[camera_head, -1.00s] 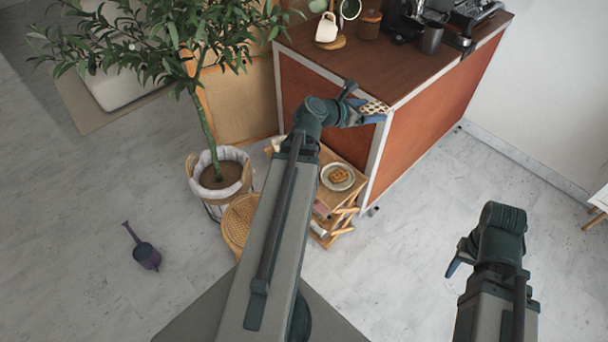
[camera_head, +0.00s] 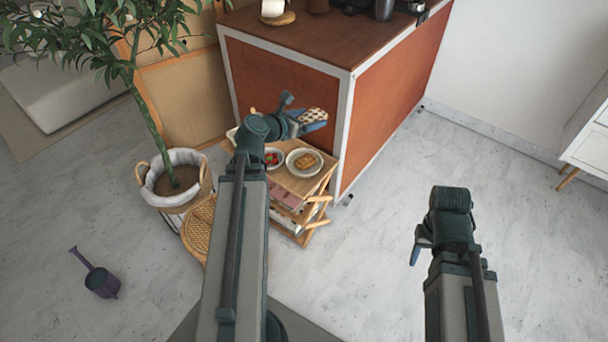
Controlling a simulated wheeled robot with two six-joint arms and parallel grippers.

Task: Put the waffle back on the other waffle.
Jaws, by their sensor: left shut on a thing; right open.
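My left gripper (camera_head: 314,124) is shut on a waffle (camera_head: 312,115), pale with dark spots in its grid. It holds the waffle in the air in front of the cart's red side, above the small wooden table. The other waffle (camera_head: 306,160), golden brown, lies on a white plate (camera_head: 293,169) on that table, below the held one in the picture. The two waffles are apart. My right gripper (camera_head: 416,251) is over bare floor at the right, away from both waffles; its fingers are partly hidden by its wrist.
A second plate with red pieces (camera_head: 273,158) stands left of the waffle plate, partly behind my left wrist. The coffee cart (camera_head: 290,75) rises close behind the table (camera_head: 306,186). A potted tree (camera_head: 178,190) and a wicker stool (camera_head: 197,232) stand left. The floor at right is clear.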

